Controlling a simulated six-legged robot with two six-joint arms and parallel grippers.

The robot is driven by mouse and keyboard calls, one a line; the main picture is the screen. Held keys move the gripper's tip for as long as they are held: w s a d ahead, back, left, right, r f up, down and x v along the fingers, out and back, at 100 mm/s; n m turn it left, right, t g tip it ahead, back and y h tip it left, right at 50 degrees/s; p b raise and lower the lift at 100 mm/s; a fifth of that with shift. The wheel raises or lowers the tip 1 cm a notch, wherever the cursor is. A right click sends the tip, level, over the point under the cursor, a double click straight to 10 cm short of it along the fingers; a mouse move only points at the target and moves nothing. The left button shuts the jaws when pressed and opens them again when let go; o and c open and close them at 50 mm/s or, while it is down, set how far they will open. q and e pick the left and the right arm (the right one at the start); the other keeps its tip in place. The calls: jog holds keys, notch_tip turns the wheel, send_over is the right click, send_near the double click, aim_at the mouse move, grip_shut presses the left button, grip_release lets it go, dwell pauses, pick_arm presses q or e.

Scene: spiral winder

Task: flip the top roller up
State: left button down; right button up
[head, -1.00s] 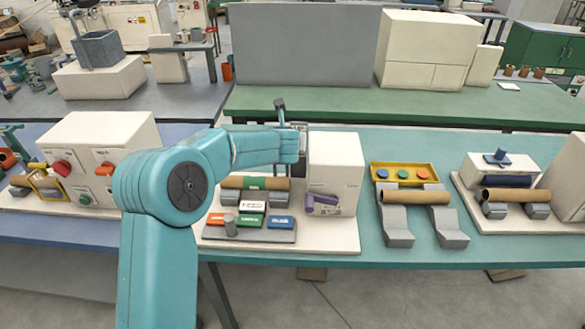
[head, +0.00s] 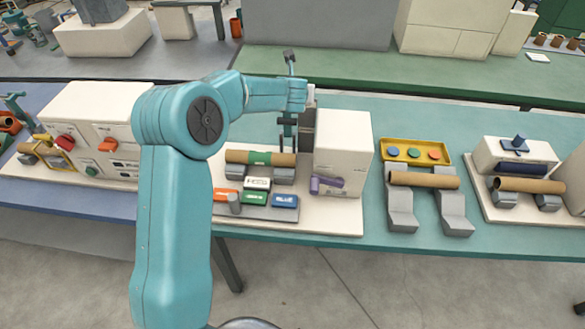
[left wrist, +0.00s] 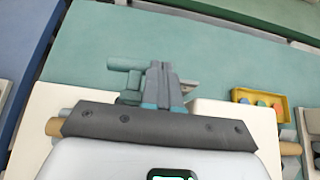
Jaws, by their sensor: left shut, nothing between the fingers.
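The winder is a white box (head: 343,155) on a cream base with a purple handle (head: 326,185) on its front. A brown tube with a green band (head: 260,158) lies across grey cradles to its left. My left gripper (left wrist: 160,72) points away over the winder, its fingers together and empty. A grey-teal bar (left wrist: 124,64) shows beside the fingertips; I cannot tell whether they touch it or whether it is the top roller. In the head view, dark and teal parts (head: 288,135) stand behind the tube, partly hidden by my wrist. My right gripper is not in view.
Coloured blocks (head: 255,197) sit in front of the tube. To the right are a yellow tray (head: 388,148) with several coloured discs and another brown tube (head: 424,180) on grey stands. A white control box (head: 92,105) stands left.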

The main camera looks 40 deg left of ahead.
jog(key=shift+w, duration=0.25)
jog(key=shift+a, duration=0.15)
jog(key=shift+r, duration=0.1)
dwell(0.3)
